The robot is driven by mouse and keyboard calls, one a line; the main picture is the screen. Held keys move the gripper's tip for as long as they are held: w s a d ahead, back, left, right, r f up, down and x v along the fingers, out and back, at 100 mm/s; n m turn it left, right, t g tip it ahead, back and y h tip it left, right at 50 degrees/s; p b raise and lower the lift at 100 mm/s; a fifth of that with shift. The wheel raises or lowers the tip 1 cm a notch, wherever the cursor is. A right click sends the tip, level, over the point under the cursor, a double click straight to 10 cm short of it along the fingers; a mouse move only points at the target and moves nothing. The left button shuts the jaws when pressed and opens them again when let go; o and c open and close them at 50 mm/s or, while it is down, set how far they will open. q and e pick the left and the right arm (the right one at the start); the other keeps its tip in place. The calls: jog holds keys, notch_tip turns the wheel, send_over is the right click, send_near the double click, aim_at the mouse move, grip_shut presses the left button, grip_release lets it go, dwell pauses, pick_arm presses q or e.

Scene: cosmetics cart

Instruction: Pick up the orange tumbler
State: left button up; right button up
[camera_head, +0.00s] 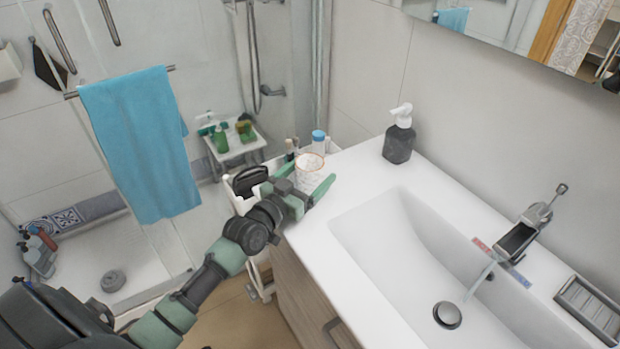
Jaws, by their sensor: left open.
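A pale tumbler (309,169) with an orange-brown rim stands on the cart beside the sink counter. It is the only thing in view that fits the orange tumbler. My left gripper (304,182) is open in front of it, with one green fingertip to its left and one to its lower right. The gripper hides the tumbler's lower part. I cannot tell whether the fingers touch it. My right gripper is not in view.
On the white cart (240,202) stand a black item (250,178) and a blue-capped bottle (318,141) close to the tumbler. The white sink counter (345,185) borders it on the right, with a dark soap dispenser (398,142). A blue towel (143,145) hangs at left.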

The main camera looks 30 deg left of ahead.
pick_arm(q)
jog(key=c, duration=1.6)
jog(key=shift+c, duration=0.2)
jog(key=shift+r, duration=0.1)
